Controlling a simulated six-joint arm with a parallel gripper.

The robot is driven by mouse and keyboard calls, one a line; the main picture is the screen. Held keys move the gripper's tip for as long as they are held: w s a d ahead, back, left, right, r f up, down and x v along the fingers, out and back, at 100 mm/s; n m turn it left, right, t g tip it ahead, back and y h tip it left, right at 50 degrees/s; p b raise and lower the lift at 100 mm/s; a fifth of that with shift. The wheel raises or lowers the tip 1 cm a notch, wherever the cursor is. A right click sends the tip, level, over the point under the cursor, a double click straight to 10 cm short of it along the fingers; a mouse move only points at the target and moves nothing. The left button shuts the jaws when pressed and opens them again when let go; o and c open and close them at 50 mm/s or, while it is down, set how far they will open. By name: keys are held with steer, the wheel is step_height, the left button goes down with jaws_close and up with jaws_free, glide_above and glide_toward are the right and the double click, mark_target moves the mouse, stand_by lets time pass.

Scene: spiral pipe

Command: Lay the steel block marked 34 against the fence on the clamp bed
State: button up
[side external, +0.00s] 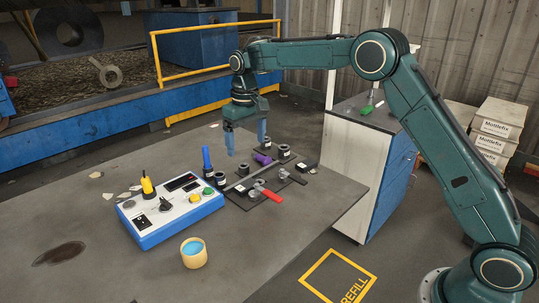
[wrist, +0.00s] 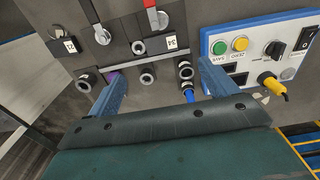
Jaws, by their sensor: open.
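The dark steel block marked 34 (wrist: 158,45) lies flat in the wrist view, its white label up, between the red-handled clamp and a row of ring-shaped parts. My gripper (side external: 246,147) points down above the parts in the side view. It is open and empty; its two blue fingers are spread wide (wrist: 160,72) in the wrist view, with the block beyond the space between the tips. The clamp bed (side external: 243,203) is a dark plate with two clamps, one red-handled (side external: 270,194).
Another labelled block (wrist: 62,46) lies at the left in the wrist view. A blue-and-white control box (side external: 170,212) stands left of the bed. Ring parts, a blue upright piece (side external: 207,160) and a purple part (side external: 262,159) are close around.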

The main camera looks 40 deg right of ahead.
steer(key=s+d+r+t, duration=0.1)
steer(key=s+r, duration=0.6)
steer(key=s, duration=0.3)
steer(key=s+d+r+t, duration=0.1)
steer(key=s+r+t, duration=0.1)
steer(key=s+r, duration=0.6)
steer(key=s+f+t, duration=0.1)
steer(key=s+f, duration=0.2)
steer(key=s, duration=0.8)
steer(key=s+f+t, duration=0.1)
steer(key=s+f, duration=0.2)
steer(key=s, duration=0.8)
steer(key=shift+d+f, duration=0.15)
